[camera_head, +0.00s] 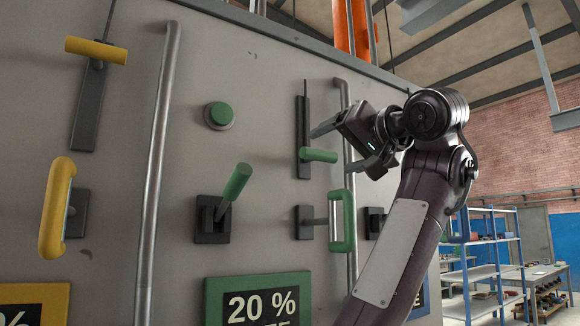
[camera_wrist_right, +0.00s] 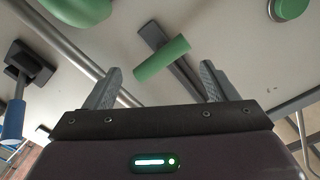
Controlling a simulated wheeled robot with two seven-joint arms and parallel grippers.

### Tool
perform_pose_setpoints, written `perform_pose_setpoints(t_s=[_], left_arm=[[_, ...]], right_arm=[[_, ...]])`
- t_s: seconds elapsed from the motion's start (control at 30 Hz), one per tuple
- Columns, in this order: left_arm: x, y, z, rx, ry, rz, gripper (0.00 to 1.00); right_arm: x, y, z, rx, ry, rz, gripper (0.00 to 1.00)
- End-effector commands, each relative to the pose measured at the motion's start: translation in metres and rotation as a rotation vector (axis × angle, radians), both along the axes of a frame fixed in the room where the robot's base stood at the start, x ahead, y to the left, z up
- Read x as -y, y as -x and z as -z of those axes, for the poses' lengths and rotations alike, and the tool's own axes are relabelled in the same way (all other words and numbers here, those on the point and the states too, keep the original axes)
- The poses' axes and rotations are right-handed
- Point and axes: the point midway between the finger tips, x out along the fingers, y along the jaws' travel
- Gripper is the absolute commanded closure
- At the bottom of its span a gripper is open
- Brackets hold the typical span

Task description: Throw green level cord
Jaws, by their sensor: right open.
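A short green bar handle (camera_head: 318,155) sits on a dark vertical slot (camera_head: 303,110) on the grey panel. In the right wrist view the green handle (camera_wrist_right: 162,60) lies slantwise beyond and between the fingertips. My right gripper (camera_head: 341,148) is open, just to the right of this handle, with nothing in its jaws. Contact is not visible. Other green controls are a round button (camera_head: 219,115), a tilted lever (camera_head: 236,182) and a looped handle (camera_head: 344,221). I cannot tell from the pictures which one is called the level cord. My left gripper is out of view.
Vertical metal pipes (camera_head: 158,160) run along the panel, one close behind my right gripper. Yellow handles (camera_head: 57,208) are at the left. A "20 %" sign (camera_head: 259,300) is below. Blue shelving (camera_head: 485,265) stands at the right beyond the panel.

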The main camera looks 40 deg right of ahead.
Motion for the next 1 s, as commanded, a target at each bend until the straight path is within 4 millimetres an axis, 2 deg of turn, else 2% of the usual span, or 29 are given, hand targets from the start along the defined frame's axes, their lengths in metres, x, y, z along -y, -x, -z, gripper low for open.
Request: perform_pose_setpoints(t_s=[0.03, 0.13, 0.4, 0.6, 0.93, 1.0], left_arm=[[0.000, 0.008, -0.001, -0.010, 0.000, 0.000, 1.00], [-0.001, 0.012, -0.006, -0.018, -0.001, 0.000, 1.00], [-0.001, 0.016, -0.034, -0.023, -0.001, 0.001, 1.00], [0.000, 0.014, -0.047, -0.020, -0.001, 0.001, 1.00], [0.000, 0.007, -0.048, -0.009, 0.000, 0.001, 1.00], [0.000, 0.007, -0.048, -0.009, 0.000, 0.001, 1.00]], right_arm=[[0.001, -0.001, -0.001, 0.000, 0.000, 0.001, 0.21], [0.002, -0.009, -0.002, -0.001, 0.001, 0.002, 0.21], [0.007, -0.052, -0.004, -0.005, 0.001, 0.003, 0.21], [0.009, -0.073, -0.002, -0.003, 0.001, 0.002, 0.21], [0.009, -0.078, 0.001, -0.001, 0.000, 0.001, 0.21], [0.009, -0.078, 0.001, -0.001, 0.000, 0.001, 0.29]])
